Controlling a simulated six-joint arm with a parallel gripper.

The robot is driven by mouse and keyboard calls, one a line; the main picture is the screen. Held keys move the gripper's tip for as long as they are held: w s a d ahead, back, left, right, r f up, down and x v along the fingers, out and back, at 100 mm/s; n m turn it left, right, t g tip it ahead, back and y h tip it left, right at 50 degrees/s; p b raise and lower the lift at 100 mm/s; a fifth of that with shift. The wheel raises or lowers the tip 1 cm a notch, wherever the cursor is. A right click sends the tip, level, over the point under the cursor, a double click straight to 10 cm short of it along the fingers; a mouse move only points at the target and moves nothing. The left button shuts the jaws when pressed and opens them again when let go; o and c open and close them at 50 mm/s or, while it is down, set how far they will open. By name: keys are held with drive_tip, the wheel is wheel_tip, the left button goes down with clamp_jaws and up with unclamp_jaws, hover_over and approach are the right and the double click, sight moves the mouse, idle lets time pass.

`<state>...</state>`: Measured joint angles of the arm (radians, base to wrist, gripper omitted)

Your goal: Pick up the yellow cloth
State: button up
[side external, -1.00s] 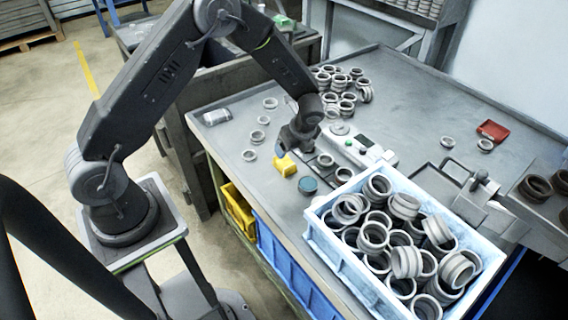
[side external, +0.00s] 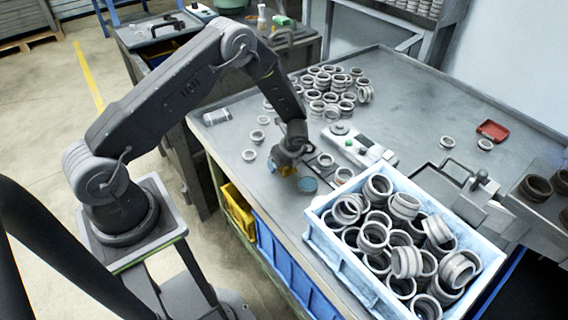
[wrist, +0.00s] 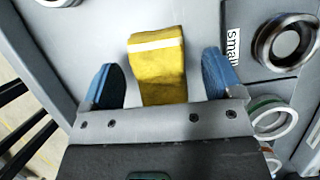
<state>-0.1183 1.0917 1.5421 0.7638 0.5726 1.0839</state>
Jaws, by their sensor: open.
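The yellow cloth (wrist: 158,68) has a white stripe near its far end and lies on the grey table in the wrist view. My gripper (wrist: 160,78) is open, with one blue finger on each side of the cloth and a gap on both sides. In the side view, my gripper (side external: 286,168) is low over the table and hides most of the cloth (side external: 287,171). I cannot tell whether the fingertips touch the table.
A light blue crate (side external: 318,238) full of metal rings is to the right. A grey-white device (side external: 358,147) lies behind. Loose rings (side external: 257,136) lie to the left.

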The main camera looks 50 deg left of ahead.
drive_tip(key=shift+c, duration=0.4)
drive_tip(key=c, duration=0.9)
drive_tip(key=shift+r, duration=0.5)
drive_tip(key=r, duration=0.3)
drive_tip(key=shift+s+a+r, duration=0.3)
drive_tip(key=shift+a+r, duration=0.1)
drive_tip(key=s+a+r, duration=0.4)
drive_tip(key=a, duration=0.1)
drive_tip(key=s+a+r, duration=0.2)
drive_tip(key=s+a, duration=0.1)
drive_tip(key=shift+s+r, duration=0.1)
drive_tip(key=shift+r, duration=0.05)
